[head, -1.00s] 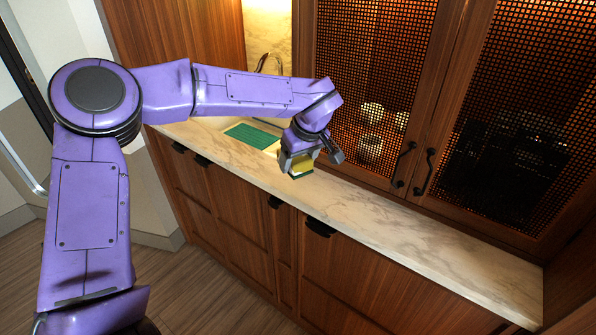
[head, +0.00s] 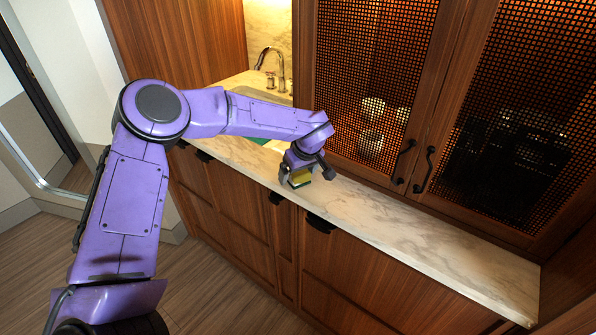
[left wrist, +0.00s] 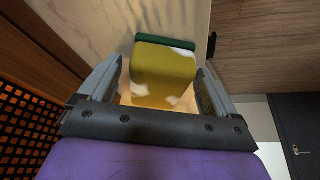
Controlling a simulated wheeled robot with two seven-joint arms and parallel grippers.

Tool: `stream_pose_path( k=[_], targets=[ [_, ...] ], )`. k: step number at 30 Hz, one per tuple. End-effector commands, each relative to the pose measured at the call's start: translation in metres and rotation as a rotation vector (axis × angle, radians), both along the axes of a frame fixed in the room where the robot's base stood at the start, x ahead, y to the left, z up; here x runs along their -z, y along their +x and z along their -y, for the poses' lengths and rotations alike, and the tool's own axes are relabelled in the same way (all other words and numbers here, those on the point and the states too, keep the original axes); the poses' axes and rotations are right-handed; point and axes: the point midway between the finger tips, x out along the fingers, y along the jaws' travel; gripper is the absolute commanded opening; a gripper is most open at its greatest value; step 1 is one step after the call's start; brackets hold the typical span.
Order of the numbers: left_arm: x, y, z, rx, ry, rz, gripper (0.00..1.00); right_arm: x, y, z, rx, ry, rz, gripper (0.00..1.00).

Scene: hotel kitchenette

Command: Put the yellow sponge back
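The yellow sponge (head: 300,177) with a green layer on its far side is between the fingers of my left gripper (head: 306,174). The gripper points down over the marble counter (head: 370,215), close to the front edge. I cannot tell if the sponge touches the counter. My right gripper is in neither view.
A sink with a faucet (head: 270,65) is at the back left, partly hidden by my left arm. Mesh-fronted cabinet doors (head: 375,80) rise behind the counter. The counter to the right is clear. Black handles (head: 320,225) project from the drawers below.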

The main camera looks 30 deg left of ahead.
Motion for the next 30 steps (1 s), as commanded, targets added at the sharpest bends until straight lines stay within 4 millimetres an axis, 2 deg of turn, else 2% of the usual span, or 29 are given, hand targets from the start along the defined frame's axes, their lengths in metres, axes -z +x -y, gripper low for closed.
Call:
stream_pose_path(
  k=[8, 11, 21, 24, 30],
  targets=[
    [-0.001, 0.000, 0.000, 0.000, 0.000, 0.000, 0.93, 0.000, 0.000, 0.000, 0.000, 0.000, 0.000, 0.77],
    [-0.009, -0.001, 0.002, 0.000, 0.000, 0.001, 0.93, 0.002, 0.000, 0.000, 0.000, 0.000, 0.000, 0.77],
    [-0.085, -0.014, 0.029, 0.001, 0.001, 0.003, 0.93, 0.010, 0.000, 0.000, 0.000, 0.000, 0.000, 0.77],
    [-0.101, -0.017, 0.035, 0.001, 0.001, 0.003, 0.93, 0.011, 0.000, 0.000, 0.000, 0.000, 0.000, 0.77],
    [-0.114, -0.020, 0.039, 0.000, 0.001, 0.000, 0.93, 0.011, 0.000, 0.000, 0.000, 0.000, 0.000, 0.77]
  ],
)
